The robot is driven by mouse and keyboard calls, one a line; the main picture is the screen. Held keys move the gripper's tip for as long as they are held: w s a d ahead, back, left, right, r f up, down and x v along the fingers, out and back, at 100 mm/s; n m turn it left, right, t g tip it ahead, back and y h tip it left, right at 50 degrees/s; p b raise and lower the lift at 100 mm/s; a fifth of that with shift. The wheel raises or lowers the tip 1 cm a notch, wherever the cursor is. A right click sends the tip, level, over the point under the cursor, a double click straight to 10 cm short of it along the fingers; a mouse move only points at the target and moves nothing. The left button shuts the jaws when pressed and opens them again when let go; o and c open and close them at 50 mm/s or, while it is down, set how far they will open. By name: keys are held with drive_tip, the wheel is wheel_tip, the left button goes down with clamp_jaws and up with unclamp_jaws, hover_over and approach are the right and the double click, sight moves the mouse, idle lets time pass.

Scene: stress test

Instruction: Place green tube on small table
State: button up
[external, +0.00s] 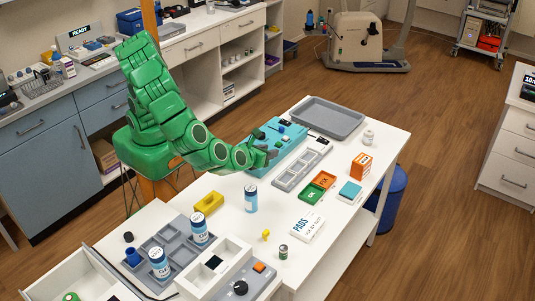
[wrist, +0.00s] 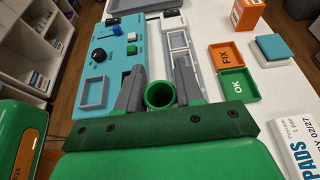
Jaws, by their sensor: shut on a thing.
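The green tube (wrist: 160,95) is a short hollow cylinder with its open end showing in the wrist view. My gripper (wrist: 160,90) is shut on it, with one grey finger on each side. In the external view my gripper (external: 266,154) is over the white table, beside the blue panel box (external: 264,136). I cannot make out the tube there. The white table (external: 275,208) runs through the middle of the external view. I cannot tell whether it is the small table.
The blue panel box with knobs lies left of the tube in the wrist view. Green and orange trays (external: 318,187), an orange box (external: 361,166), a pads box (external: 306,227) and a blue-labelled bottle (external: 251,198) stand on the table. A grey tray (external: 345,128) lies at its far end.

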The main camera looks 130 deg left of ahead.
drive_tip(key=w+f, duration=0.2)
drive_tip(key=w, duration=0.1)
drive_tip(key=w+a+f, duration=0.1)
drive_tip(key=w+f, duration=0.4)
drive_tip(key=w, duration=0.1)
drive_tip(key=shift+w+a+f, duration=0.4)
drive_tip(key=shift+w+f, duration=0.2)
drive_tip(key=shift+f, duration=1.65)
drive_tip(key=o, duration=0.7)
drive_tip(key=shift+f, duration=0.15)
drive_tip(key=shift+o, duration=0.2)
